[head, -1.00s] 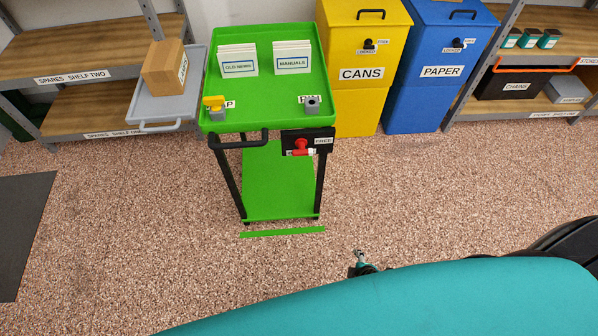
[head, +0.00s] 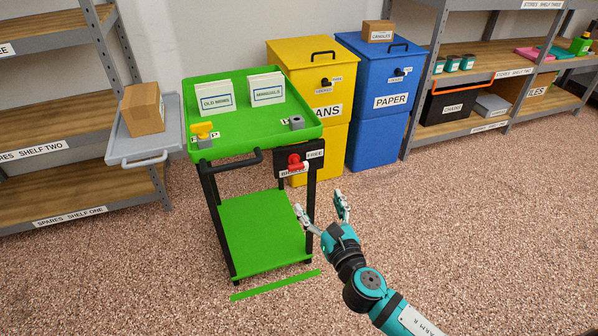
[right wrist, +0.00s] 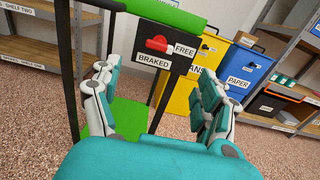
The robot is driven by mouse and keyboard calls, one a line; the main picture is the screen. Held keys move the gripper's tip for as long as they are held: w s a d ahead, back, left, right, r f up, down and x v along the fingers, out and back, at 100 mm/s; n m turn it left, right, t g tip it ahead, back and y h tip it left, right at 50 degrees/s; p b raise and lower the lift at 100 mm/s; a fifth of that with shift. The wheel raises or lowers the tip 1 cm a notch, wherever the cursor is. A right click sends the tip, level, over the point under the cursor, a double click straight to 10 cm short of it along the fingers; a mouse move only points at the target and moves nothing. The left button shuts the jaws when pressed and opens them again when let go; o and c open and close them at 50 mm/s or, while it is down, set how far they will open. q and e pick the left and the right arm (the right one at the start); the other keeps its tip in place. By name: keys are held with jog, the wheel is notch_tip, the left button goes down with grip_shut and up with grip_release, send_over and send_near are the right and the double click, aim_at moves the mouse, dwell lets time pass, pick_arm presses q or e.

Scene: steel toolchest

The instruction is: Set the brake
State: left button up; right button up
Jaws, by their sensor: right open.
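The brake is a red lever (head: 294,161) on a black panel (head: 313,168) at the front right of the green trolley (head: 221,142). The panel carries a FREE label at its upper right and a BRAKED label below. In the right wrist view the red lever (right wrist: 157,43) lies roughly level, near the top centre. Which label it is set to I cannot tell for sure. My right gripper (head: 320,205) is open and empty, below and in front of the panel, apart from it. In the right wrist view its fingers (right wrist: 155,78) frame the panel. My left gripper is not in view.
The trolley's black handle (head: 232,164) juts out left of the panel. Yellow CANS (head: 330,127) and blue PAPER (head: 378,123) bins stand behind. A grey tray (head: 120,150) with a cardboard box (head: 142,110) is at the left. The speckled floor in front is clear.

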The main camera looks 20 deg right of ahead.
jog(key=b, duration=0.1)
send_near(299, 169)
jog(key=w, duration=0.5)
jog(key=shift+r, duration=0.15)
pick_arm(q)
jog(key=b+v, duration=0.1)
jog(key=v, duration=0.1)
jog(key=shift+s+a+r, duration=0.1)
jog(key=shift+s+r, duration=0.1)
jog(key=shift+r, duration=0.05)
pick_arm(e)
jog(key=w, duration=0.6)
jog(key=shift+a, duration=0.2)
jog(key=c, duration=1.2)
